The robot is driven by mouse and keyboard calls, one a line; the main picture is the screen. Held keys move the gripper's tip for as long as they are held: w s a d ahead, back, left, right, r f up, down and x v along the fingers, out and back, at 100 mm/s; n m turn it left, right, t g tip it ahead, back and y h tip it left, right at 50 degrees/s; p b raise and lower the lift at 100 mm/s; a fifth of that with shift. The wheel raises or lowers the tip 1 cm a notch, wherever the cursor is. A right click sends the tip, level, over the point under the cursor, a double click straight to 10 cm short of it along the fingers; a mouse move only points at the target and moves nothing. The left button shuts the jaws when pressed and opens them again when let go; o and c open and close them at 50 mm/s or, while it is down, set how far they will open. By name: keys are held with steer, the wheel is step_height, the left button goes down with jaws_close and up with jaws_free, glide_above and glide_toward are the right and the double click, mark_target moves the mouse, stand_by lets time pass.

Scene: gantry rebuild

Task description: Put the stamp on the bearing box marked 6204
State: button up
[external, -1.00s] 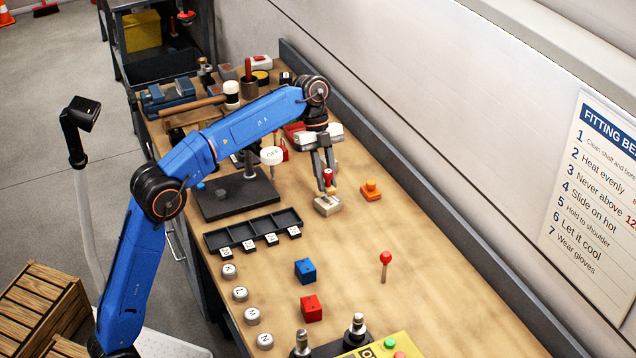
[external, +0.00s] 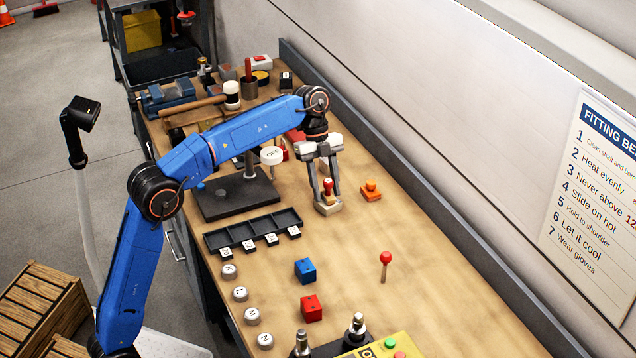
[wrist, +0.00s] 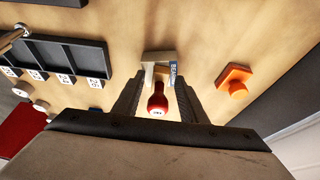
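The stamp (external: 328,187) has a red handle and a pale base, and stands upright on top of a small beige box (external: 327,209). In the wrist view the stamp's red handle (wrist: 157,102) points towards me. The box (wrist: 158,57) there shows a blue label with part of a word like "BEARING"; I cannot read its number. My gripper (external: 325,196) is open, its two fingers on either side of the stamp. In the wrist view there are gaps between the gripper's fingers (wrist: 157,98) and the handle.
An orange block (external: 371,191) sits right of the box. A black tray (external: 252,231) with numbered tags lies to the left, and a dark stand (external: 235,196) with a round "OFF" head is close behind it. Blue and red cubes (external: 312,308) are nearer. The right-hand bench is mostly clear.

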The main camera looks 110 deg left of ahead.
steer(key=shift+r, duration=0.1)
steer(key=v, duration=0.7)
steer(key=shift+r, duration=0.25)
steer(key=shift+s, duration=0.1)
